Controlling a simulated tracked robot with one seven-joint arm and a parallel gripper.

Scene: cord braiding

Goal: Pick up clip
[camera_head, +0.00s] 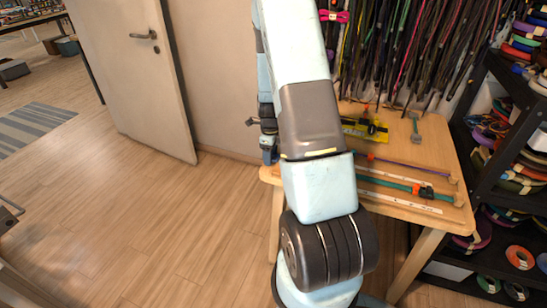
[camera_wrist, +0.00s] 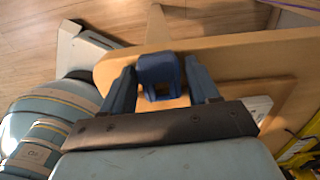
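A small dark blue clip (camera_wrist: 158,70) shows in the wrist view near the corner of the wooden table (camera_wrist: 228,52). It has an arched shape with an opening on the side toward me. My gripper (camera_wrist: 160,66) is open, with one finger to the left of the clip and one to the right. Gaps show between the clip and both fingers. In the head view, my arm hides much of the table's left end. A small blue shape shows there by the table edge, but I cannot tell whether it is the clip or a fingertip.
On the table, a teal cord (camera_head: 400,185) and a purple cord (camera_head: 410,168) stretch beside pale rulers. A yellow tool (camera_head: 365,130) lies farther back. Cords hang on the wall behind. A black shelf (camera_head: 490,120) with coiled cords stands right. The floor (camera_head: 150,220) at left is clear.

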